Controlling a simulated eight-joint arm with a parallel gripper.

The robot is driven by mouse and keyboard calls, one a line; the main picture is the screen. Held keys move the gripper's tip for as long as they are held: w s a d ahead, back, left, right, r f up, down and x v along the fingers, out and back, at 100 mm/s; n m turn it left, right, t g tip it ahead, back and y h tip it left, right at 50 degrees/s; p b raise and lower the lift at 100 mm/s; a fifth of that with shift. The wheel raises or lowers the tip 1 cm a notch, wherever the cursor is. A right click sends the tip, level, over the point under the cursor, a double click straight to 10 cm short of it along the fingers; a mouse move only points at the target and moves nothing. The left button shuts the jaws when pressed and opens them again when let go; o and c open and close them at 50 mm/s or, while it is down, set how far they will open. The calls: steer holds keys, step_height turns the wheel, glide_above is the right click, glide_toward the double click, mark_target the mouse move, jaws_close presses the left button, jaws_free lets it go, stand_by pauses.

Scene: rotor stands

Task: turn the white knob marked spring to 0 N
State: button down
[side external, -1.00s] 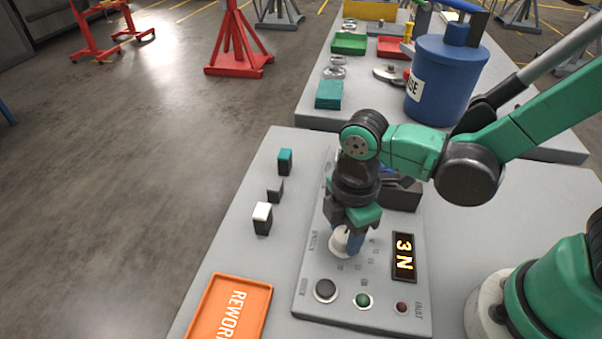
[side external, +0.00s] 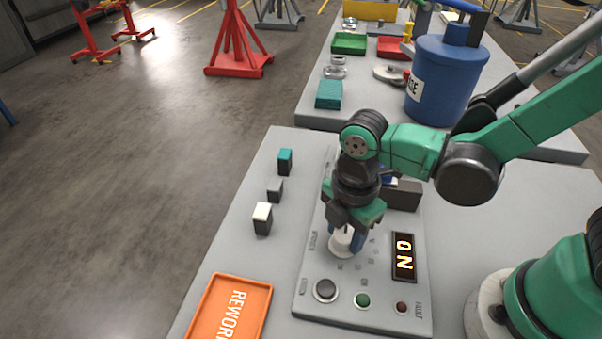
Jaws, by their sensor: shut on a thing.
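The white knob (side external: 341,246) sits on the grey control panel (side external: 336,309), and only its lower side shows under my gripper. My gripper (side external: 346,236) points down and is shut on the knob; its fingers hide most of the knob and any mark on it. The display (side external: 404,257) on the panel, right of the knob, reads 0 N in glowing orange figures. The small lettering around the knob is too small to read.
A dark grey button (side external: 325,290), a green button (side external: 361,300) and a red one (side external: 401,307) line the panel's front. An orange tray (side external: 257,287) marked REWORK lies left. Several small blocks stand behind it. A blue drum (side external: 446,84) stands on the far table.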

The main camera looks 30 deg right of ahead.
mark_target(346, 233)
steer(key=shift+c, duration=1.9)
jaws_free()
steer(key=shift+r, duration=0.1)
steer(key=shift+r, duration=2.75)
steer(key=w+d+r+m+t, duration=0.1)
steer(key=d+m+t, duration=0.1)
steer(key=m, duration=0.4)
steer(key=d+r+m+t, duration=0.2)
steer(key=d+m, duration=0.3)
steer(key=m, duration=0.1)
steer(key=w+d+r+m+t, duration=0.1)
steer(key=d+m+t, duration=0.1)
steer(key=d+m, duration=0.2)
steer(key=shift+w+d+r+m+t, duration=0.1)
steer(key=shift+w+r+m+t, duration=0.1)
steer(key=shift+m, duration=0.4)
steer(key=shift+w+r+m+t, duration=0.1)
steer(key=shift+r+m+t, duration=0.1)
steer(key=shift+m, duration=0.4)
steer(key=shift+d+r+m, duration=0.15)
steer(key=shift+d+m, duration=0.1)
steer(key=shift+m, duration=0.25)
